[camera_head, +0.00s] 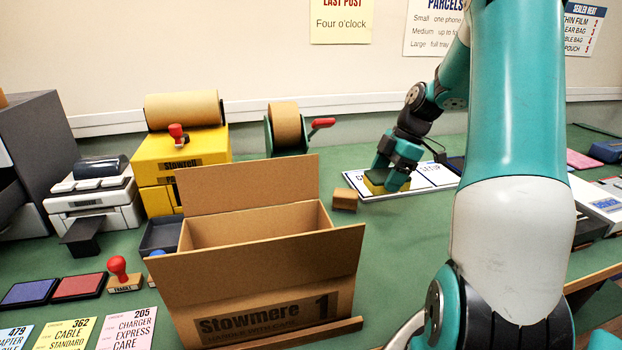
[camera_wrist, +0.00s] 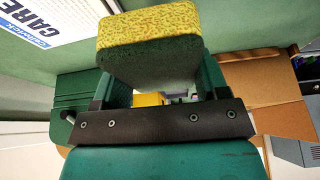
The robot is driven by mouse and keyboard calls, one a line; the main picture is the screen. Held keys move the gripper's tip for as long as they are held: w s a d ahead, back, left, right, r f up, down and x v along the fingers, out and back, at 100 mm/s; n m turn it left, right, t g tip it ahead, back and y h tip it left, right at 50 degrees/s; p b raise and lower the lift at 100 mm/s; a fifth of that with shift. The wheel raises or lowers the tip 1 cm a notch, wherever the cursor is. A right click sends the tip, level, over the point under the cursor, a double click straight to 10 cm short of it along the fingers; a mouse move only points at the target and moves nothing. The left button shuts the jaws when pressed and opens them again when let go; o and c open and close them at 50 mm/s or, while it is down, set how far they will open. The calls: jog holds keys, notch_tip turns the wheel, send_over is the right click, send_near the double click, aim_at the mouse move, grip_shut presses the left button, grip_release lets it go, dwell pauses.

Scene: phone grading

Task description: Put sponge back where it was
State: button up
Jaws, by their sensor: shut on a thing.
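The sponge (camera_wrist: 150,32) has a speckled yellow layer and a dark green layer, and it fills the space between my fingers in the wrist view. My gripper (camera_wrist: 155,72) is shut on it. In the head view the sponge (camera_head: 374,186) shows as a small yellow and dark patch, partly hidden by my gripper (camera_head: 388,178). It is at the left part of a white printed board (camera_head: 432,181) on the green table. Whether the sponge touches the board or hangs just above it, I cannot tell.
A small brown block (camera_head: 344,200) stands just left of the board. An open cardboard box (camera_head: 262,270) stands in front. A tape dispenser (camera_head: 284,130) with a red handle and a yellow roll machine (camera_head: 180,155) stand behind. My arm hides part of the table's right side.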

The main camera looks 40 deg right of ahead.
jog(key=p, duration=0.6)
send_over(320, 181)
jog(key=s+d, duration=0.1)
jog(key=shift+w+f, duration=0.1)
jog(key=shift+f, duration=0.8)
notch_tip(320, 181, down, 4)
jog(key=shift+d+f+p, duration=0.1)
jog(key=shift+f+p, duration=0.1)
jog(key=shift+p, duration=0.3)
jog(key=shift+w+f, duration=0.2)
jog(key=shift+f, duration=0.1)
jog(key=shift+f, duration=0.1)
jog(key=o, duration=0.9)
jog(key=v, duration=1.2)
